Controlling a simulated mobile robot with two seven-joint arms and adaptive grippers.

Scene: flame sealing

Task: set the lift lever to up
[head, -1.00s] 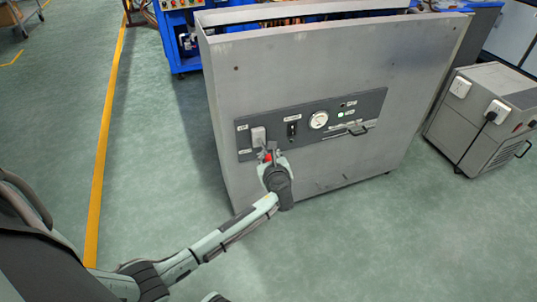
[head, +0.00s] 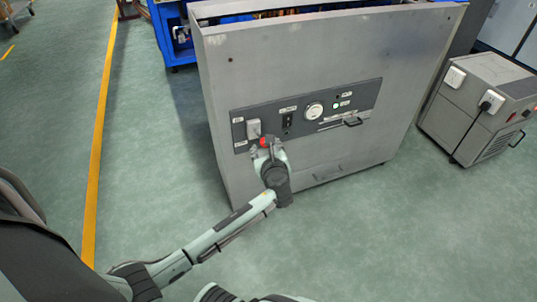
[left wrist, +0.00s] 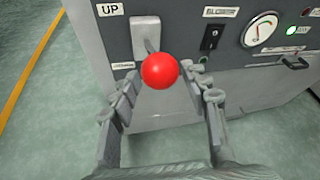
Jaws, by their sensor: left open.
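The lift lever has a red ball knob (left wrist: 160,70) on a short stem from a grey plate (left wrist: 145,36) on the cabinet's control panel. The knob sits at the lower end of the plate, below the "UP" label (left wrist: 110,9) and near a lower label too blurred to read. In the head view the red knob (head: 263,142) shows just above my left gripper (head: 268,153). In the left wrist view my left gripper (left wrist: 160,88) is open, with one finger on each side of the knob. I cannot tell if either finger touches it. My right gripper is not in view.
The panel (head: 365,97) also carries a black switch (left wrist: 211,38), a round gauge (left wrist: 260,29), small lights and a handle (head: 352,122). A grey wheeled unit (head: 455,125) stands right of the cabinet (head: 290,60). The green floor in front is clear.

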